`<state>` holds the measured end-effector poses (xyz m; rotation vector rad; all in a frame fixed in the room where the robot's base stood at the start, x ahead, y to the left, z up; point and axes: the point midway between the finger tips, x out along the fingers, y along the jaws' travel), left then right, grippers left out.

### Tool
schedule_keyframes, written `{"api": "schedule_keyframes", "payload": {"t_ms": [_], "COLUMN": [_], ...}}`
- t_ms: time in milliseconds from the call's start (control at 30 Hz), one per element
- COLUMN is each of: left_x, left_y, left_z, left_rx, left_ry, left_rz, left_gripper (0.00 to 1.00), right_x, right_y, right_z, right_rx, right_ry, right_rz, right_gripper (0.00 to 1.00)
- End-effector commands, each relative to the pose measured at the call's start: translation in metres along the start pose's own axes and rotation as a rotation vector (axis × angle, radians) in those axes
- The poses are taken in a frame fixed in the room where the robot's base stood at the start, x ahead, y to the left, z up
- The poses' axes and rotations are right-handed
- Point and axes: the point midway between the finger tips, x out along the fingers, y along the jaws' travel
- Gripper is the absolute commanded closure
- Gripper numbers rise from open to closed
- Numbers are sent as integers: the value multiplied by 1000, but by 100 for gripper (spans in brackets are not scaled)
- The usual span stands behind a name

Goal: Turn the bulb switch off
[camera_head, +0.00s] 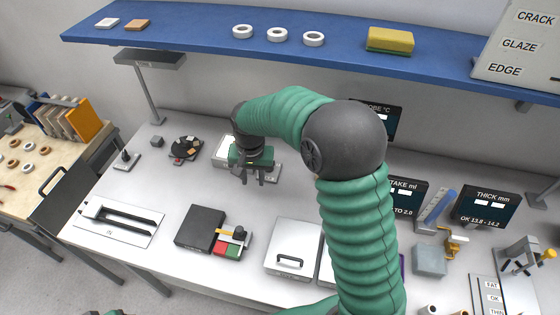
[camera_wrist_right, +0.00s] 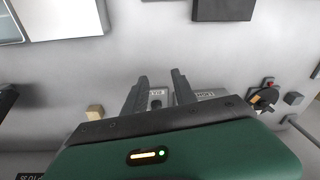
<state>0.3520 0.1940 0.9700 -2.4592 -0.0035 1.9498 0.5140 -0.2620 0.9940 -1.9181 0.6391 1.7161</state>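My right gripper (camera_head: 254,176) reaches over the back middle of the white table in the head view, beside a small grey plate (camera_head: 273,173). In the right wrist view the gripper (camera_wrist_right: 159,77) is open, its two dark fingers apart with nothing held. Between and behind the fingers is a small grey plate, the bulb switch (camera_wrist_right: 157,94), with a label that seems to read BULB and a dark part partly covered by the gripper. A second labelled plate (camera_wrist_right: 207,94) lies just right of the fingers. Whether the switch is on or off cannot be told. My left gripper is not in view.
A round black device (camera_head: 186,149) stands left of the gripper. A pale panel (camera_head: 223,151) lies close beside it. A blue shelf (camera_head: 200,35) runs above the table's back. A silver lidded box (camera_head: 293,241) and a dark box (camera_head: 200,228) stand in front.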

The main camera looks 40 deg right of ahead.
Motion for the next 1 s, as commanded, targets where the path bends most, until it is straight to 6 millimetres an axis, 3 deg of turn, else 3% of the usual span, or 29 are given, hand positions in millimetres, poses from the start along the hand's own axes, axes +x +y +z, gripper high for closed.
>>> {"api": "schedule_keyframes", "payload": {"t_ms": [200,400,500,667,1000], "left_x": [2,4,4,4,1], "left_y": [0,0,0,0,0], "left_z": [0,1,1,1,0], "left_rx": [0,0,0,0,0], "left_ry": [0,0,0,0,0], "left_rz": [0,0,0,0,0], "left_gripper": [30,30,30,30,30], "right_x": [7,16,18,28,85], "right_y": [1,18,26,29,30], "right_z": [-53,-106,-120,-122,-116], "right_rx": [250,569,670,704,700], "right_ry": [-32,-68,-77,-81,-80], "right_rz": [26,62,74,79,78], "right_gripper": [67,67,67,67,67]}}
